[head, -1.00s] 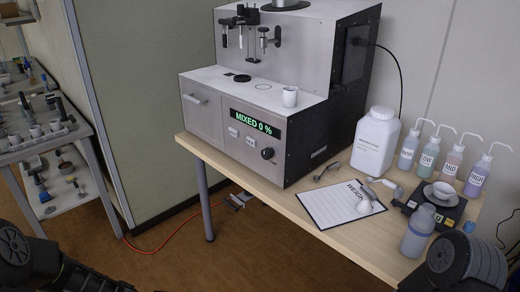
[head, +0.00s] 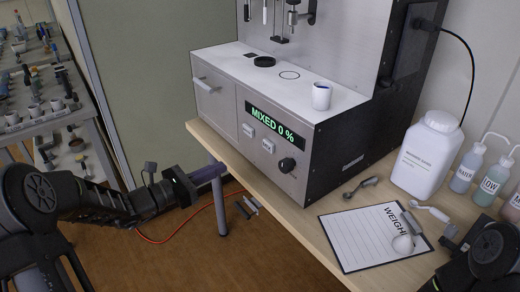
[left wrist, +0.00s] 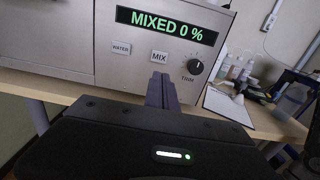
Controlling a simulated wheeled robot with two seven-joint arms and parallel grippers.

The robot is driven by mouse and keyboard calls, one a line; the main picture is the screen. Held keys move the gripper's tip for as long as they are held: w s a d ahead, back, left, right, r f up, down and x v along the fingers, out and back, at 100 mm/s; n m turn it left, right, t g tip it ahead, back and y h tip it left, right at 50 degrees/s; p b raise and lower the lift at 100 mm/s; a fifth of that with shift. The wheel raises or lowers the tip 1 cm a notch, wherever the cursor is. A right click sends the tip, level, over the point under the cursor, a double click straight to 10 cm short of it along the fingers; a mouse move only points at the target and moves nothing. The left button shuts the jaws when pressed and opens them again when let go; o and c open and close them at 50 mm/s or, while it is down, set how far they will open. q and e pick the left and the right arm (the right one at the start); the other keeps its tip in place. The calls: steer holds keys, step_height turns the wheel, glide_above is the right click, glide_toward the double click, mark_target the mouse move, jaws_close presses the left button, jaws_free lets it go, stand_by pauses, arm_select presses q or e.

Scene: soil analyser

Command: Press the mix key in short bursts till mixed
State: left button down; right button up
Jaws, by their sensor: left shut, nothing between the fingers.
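The soil analyser (head: 222,113) stands on the wooden table, and its display (head: 271,122) reads MIXED 0 %. The MIX key (left wrist: 159,57) is a light key below the display in the left wrist view, between the WATER key (left wrist: 121,48) and the TRIM knob (left wrist: 193,67). The MIX key also shows in the head view (head: 268,146). My left gripper (head: 219,169) is shut and empty, in front of the analyser and left of the keys. In the left wrist view its closed fingertips (left wrist: 161,78) appear just below the MIX key, apart from it. My right gripper is not clearly visible.
A white cup (head: 321,97) stands on the analyser's ledge. A clipboard (head: 365,243), a spoon (head: 360,187), a large white bottle (head: 427,157) and wash bottles (head: 467,168) occupy the table's right. A shelf of small items (head: 40,115) stands at left.

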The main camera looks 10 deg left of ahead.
mark_target(267, 147)
arm_select(q)
steer(key=shift+d, duration=0.1)
steer(key=p+x, duration=0.1)
steer(key=x, duration=1.3)
